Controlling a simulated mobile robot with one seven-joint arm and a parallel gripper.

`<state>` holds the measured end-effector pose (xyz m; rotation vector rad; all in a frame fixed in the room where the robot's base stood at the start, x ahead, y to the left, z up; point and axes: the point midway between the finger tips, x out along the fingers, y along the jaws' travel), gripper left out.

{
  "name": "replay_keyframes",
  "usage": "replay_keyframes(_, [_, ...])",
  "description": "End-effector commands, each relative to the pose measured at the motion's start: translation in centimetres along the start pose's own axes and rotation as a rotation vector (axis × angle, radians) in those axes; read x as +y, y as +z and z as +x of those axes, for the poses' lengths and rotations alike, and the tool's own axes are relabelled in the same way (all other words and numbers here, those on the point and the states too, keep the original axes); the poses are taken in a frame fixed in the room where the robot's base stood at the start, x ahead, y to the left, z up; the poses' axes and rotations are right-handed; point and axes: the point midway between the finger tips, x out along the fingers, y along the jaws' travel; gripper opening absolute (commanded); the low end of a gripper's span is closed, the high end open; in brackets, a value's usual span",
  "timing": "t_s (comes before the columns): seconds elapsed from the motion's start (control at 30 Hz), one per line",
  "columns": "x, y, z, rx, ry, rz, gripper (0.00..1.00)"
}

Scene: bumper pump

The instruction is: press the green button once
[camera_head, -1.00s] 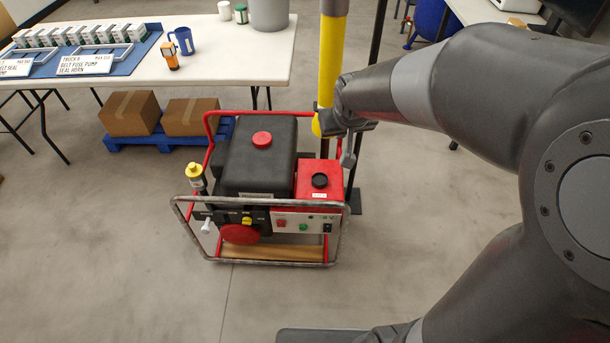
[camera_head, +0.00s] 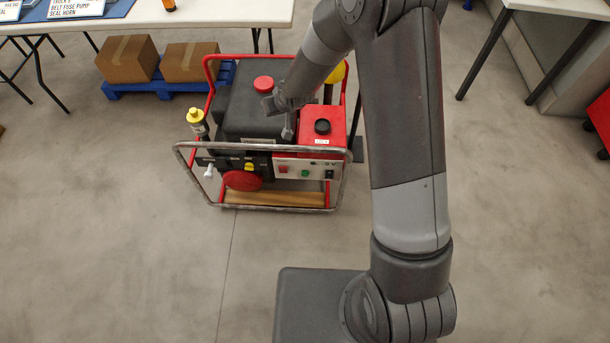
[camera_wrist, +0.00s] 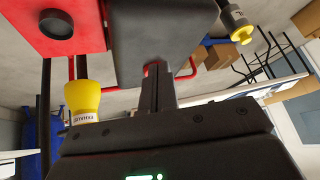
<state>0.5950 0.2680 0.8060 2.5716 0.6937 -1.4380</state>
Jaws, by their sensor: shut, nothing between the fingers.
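The green button (camera_head: 306,173) is on the pale front panel of the red-framed pump unit (camera_head: 328,208), between a red button (camera_head: 283,169) and a black switch (camera_head: 328,174). My gripper (camera_head: 288,134) is shut and empty. In the head view it appears above and slightly left of the green button, near the seam between the dark tank (camera_head: 245,110) and the red box (camera_head: 318,138). Its gap to the machine cannot be judged. In the wrist view my shut fingers (camera_wrist: 158,82) point at the dark tank (camera_wrist: 165,35); the green button does not show there.
A worn metal bar (camera_head: 250,147) of the frame runs across the front above the panel. A black cap (camera_head: 322,127) tops the red box. A yellow-capped bottle shape (camera_head: 197,122) stands at the left. Cardboard boxes (camera_head: 127,60) lie behind. The floor in front is clear.

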Motion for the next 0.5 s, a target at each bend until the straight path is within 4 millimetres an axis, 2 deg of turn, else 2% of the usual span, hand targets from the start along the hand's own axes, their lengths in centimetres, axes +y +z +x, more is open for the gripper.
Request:
replay_keyframes(0.03, [-0.8,0.8,1.6,-0.006,-0.019,0.000,0.00])
replay_keyframes(0.1, [-1.8,1.6,3.6,-0.003,-0.045,0.001,0.00])
replay_keyframes(0.27, [-4.0,4.0,7.9,0.001,-0.103,0.006,0.00])
replay_keyframes(0.5, [-7.7,8.3,13.8,0.006,-0.191,0.027,0.00])
